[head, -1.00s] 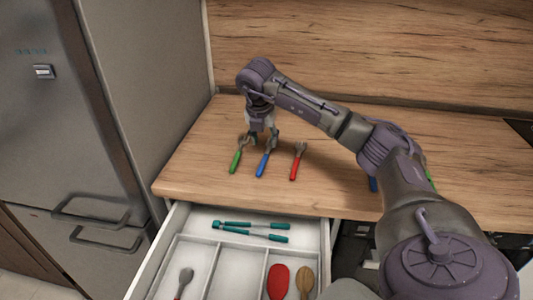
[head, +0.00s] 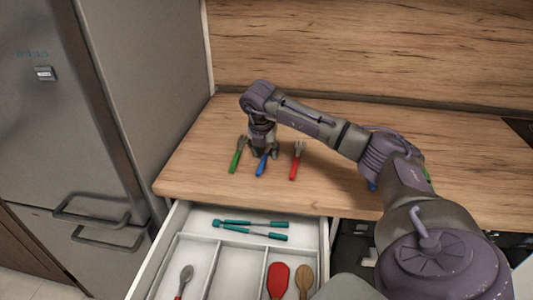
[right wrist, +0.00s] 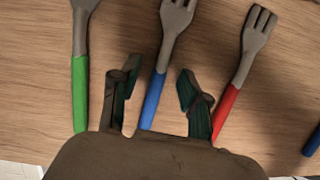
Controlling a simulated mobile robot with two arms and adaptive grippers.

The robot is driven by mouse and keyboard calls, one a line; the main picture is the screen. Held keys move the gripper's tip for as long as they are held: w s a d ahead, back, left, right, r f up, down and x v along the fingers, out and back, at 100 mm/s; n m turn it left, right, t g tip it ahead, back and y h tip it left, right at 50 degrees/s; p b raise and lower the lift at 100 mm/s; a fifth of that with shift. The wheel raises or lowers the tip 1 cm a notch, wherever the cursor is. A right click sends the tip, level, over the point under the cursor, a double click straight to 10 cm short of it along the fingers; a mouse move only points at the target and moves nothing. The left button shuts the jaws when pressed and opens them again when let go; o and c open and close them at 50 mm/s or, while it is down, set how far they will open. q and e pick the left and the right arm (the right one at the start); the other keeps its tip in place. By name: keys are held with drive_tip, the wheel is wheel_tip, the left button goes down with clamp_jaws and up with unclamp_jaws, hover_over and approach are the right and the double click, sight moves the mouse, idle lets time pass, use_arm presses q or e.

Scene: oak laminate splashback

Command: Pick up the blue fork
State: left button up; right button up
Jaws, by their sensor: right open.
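The blue fork (head: 261,166) lies on the wooden counter between a green-handled utensil (head: 236,160) and a red fork (head: 296,161). My right gripper (head: 264,154) is open and low over the blue fork, hiding its upper part in the head view. In the right wrist view, the blue fork (right wrist: 155,95) runs between the two open fingers (right wrist: 158,90), nearer the left finger. Its grey head points away and its handle end is hidden behind the gripper body. I cannot tell whether the fingers touch the counter. My left gripper is not in view.
The green-handled utensil (right wrist: 80,85) and the red fork (right wrist: 240,75) lie close on either side. Another blue handle (right wrist: 313,142) shows at the right edge. Below the counter, an open drawer (head: 205,250) holds a tray with utensils. A fridge (head: 60,130) stands left.

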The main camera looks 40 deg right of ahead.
drive_tip(key=shift+f, duration=0.1)
clamp_jaws()
